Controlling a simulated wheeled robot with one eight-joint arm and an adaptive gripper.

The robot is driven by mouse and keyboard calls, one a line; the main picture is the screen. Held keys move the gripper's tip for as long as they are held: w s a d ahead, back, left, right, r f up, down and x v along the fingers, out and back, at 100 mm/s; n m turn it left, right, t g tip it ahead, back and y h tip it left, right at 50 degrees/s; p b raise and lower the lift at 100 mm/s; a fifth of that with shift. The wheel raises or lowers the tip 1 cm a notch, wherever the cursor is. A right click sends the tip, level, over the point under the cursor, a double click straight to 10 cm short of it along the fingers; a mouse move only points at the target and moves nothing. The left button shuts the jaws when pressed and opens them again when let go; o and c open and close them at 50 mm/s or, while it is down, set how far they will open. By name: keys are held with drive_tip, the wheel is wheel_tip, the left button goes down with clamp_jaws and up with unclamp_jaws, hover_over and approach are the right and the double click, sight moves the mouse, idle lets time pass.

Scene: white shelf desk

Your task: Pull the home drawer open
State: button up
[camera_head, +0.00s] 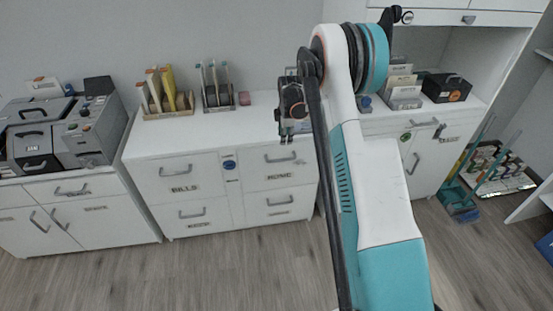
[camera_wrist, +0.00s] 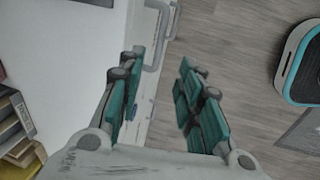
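The home drawer (camera_head: 262,176) is the upper right drawer of the white middle cabinet, labelled HOME. It looks shut, with a grey bar handle (camera_head: 281,157) across its front. My gripper (camera_head: 288,139) is at the cabinet's top front edge, just above that handle in the head view. In the wrist view my gripper (camera_wrist: 160,90) is open and empty, its teal-padded fingers spread apart. A grey handle (camera_wrist: 163,42) shows beyond the fingers, roughly between them and nearer the left one. I cannot tell the exact gap to it.
The BILLS drawer (camera_head: 178,176) is to the left, with further drawers below. Upright files in a wooden holder (camera_head: 167,108) and a pen rack (camera_head: 217,98) stand on the cabinet top. A dark box (camera_head: 446,87) sits on the right counter. The floor (camera_head: 215,270) in front is clear.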

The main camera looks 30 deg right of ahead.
sight(283, 159)
drive_tip(key=b+x, duration=0.4)
drive_tip(key=x, duration=1)
drive_tip(key=shift+s+f+b, duration=0.1)
drive_tip(key=shift+f+b, duration=0.25)
drive_tip(key=shift+f, duration=0.05)
drive_tip(key=shift+c, duration=0.3)
clamp_jaws()
